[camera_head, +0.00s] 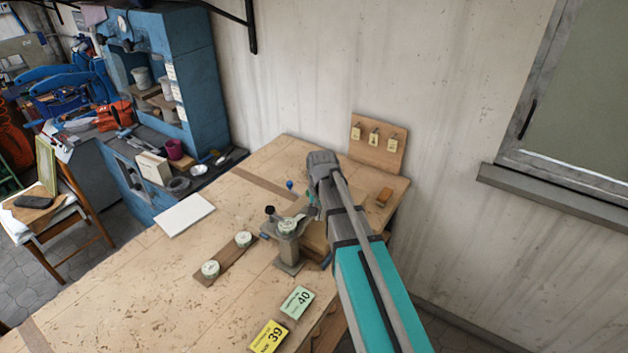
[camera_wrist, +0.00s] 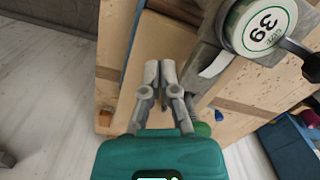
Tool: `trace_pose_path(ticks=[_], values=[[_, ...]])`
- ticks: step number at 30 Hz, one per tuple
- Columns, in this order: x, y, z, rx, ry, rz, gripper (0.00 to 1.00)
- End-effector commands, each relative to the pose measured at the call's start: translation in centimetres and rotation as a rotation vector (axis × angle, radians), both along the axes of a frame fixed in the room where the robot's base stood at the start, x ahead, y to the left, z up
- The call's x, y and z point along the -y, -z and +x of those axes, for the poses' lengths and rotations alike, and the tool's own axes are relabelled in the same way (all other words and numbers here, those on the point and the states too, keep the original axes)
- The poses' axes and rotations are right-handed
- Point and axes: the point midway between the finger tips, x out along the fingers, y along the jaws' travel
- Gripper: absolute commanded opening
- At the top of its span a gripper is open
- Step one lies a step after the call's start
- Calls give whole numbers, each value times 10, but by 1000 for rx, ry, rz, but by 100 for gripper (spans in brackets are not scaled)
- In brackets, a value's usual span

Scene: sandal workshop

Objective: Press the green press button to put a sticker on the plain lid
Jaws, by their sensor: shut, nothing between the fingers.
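A grey press (camera_head: 288,254) stands on the wooden bench, with a round lid (camera_head: 287,227) on it. In the wrist view this lid (camera_wrist: 263,26) has a green rim and a white sticker reading 39. My gripper (camera_wrist: 159,70) is shut and empty, beside the press and over the bench's wooden surface. A rounded green part (camera_wrist: 201,129) shows at the edge of my gripper's housing, partly hidden; I cannot tell if it is the press button. In the head view my arm covers the area right of the press.
Two lids (camera_head: 210,269) (camera_head: 243,239) sit on a wooden strip (camera_head: 224,260). A yellow 39 card (camera_head: 268,337) and a green 40 card (camera_head: 297,302) lie in front. A tag board (camera_head: 377,144) leans at the wall. A white sheet (camera_head: 185,214) lies at the bench's left edge.

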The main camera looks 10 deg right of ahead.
Motion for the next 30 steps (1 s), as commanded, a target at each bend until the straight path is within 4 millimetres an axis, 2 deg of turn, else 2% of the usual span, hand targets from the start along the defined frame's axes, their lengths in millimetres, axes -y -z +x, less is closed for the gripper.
trace_pose_path(ticks=[1, 15, 21, 30], values=[[0, -17, 13, -3, 20, 1, 0], [2, -89, 86, -36, 211, 8, 0], [2, -103, 103, -44, 261, 9, 0], [3, -105, 107, -46, 277, 9, 0]])
